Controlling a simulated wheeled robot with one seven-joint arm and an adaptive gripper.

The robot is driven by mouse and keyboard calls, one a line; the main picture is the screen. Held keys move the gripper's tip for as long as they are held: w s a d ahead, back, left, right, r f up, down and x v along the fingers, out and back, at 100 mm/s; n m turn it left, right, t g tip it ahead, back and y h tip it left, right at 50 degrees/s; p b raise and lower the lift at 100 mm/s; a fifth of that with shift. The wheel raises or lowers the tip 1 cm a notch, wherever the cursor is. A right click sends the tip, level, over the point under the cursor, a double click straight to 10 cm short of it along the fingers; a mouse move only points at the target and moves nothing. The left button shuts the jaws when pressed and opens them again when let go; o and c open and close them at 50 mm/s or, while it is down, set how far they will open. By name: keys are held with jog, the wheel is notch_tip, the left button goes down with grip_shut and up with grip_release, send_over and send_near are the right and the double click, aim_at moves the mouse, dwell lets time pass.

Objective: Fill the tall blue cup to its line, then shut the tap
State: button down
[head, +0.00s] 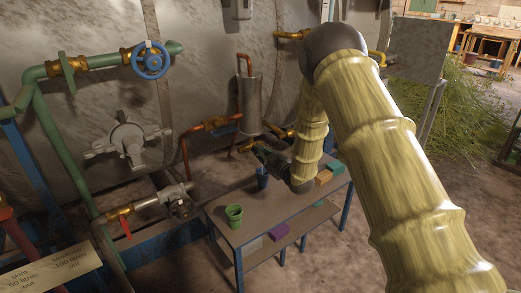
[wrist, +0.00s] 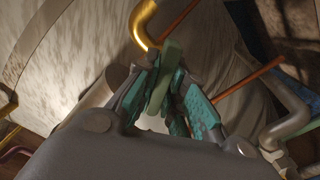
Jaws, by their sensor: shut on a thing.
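The tall blue cup (head: 262,177) stands on the bench, just below my gripper (head: 259,152). Its mouth is partly covered, and I cannot make out its line or its level. In the wrist view my gripper (wrist: 164,100) has its teal-padded fingers closed on a flat green lever (wrist: 163,75), which I take for the tap's handle. A bent brass pipe (wrist: 143,23) stands just beyond the lever. In the head view a brass spout (head: 244,147) shows left of my gripper. I cannot tell whether liquid runs.
A green cup (head: 234,213) stands on the bench's (head: 218,203) near left part. Yellow and teal blocks (head: 324,176) lie at its right end. A purple block (head: 279,230) is on the lower shelf. Copper pipes and a metal cylinder (head: 247,105) stand behind.

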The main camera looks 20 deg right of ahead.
jog(key=shift+r+m+p, duration=0.1)
jog(key=shift+m+p, duration=0.75)
jog(key=shift+m, duration=0.55)
jog(key=c, duration=1.5)
grip_release()
jog(key=v, duration=1.2)
jog(key=shift+d, duration=0.1)
dwell(3.4)
